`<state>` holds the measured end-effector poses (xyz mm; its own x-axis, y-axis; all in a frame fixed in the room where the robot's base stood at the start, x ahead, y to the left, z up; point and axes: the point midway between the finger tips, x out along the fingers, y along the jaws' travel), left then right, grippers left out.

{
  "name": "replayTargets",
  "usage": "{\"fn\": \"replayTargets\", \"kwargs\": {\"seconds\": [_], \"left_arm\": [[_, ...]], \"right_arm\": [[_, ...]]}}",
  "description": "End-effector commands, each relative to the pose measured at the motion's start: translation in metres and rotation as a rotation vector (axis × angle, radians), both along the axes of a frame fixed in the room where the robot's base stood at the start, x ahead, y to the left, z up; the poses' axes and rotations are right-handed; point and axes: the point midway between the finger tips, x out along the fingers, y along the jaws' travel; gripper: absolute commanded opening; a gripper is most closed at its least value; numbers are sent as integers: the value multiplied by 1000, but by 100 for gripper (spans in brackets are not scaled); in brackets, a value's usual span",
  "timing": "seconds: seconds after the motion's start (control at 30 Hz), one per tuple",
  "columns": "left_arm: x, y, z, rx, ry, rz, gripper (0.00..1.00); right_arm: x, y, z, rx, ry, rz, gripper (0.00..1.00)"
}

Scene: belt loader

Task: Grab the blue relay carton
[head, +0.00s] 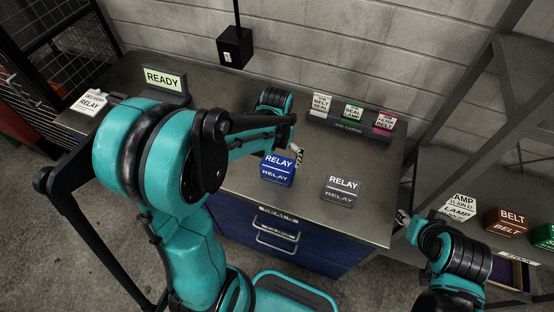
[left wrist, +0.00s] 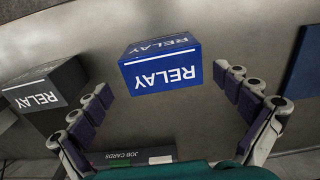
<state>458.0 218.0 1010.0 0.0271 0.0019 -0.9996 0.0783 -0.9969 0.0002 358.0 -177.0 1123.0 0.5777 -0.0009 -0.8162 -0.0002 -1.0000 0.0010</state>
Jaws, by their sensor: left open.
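The blue relay carton (head: 278,170) stands upright on the metal bench top, near its front edge. In the left wrist view the blue carton (left wrist: 160,64) is ahead, between and just beyond the fingertips. My left gripper (head: 297,155) is open and empty, right behind the carton in the head view. Its two fingers (left wrist: 163,84) show spread on both sides in the left wrist view. A dark grey relay carton (head: 341,190) stands to the right; it also shows at left in the wrist view (left wrist: 46,94). My right gripper (head: 403,217) is off the bench's right edge, its fingers too small to read.
A job card rack (head: 348,130) stands at the back right of the bench. A READY display (head: 165,82) and a delivery relay card (head: 91,101) are at the left. A side shelf at right holds a white lamp carton (head: 458,208) and a brown belt carton (head: 505,222).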

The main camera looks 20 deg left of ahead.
Motion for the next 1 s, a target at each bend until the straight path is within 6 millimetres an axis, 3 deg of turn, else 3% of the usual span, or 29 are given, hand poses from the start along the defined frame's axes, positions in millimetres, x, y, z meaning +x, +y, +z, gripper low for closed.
{"fn": "replayTargets", "kwargs": {"seconds": [0.13,0.7,0.97,1.0], "left_arm": [[3,3,-5,-3,31,5,100],[4,4,-80,-3,32,5,100],[4,4,-81,-3,32,4,100],[4,4,-81,-3,32,4,95]], "right_arm": [[0,0,8,0,0,0,40],[0,0,-16,0,0,0,40],[0,0,-15,0,0,0,40],[0,0,-15,0,0,0,40]]}}
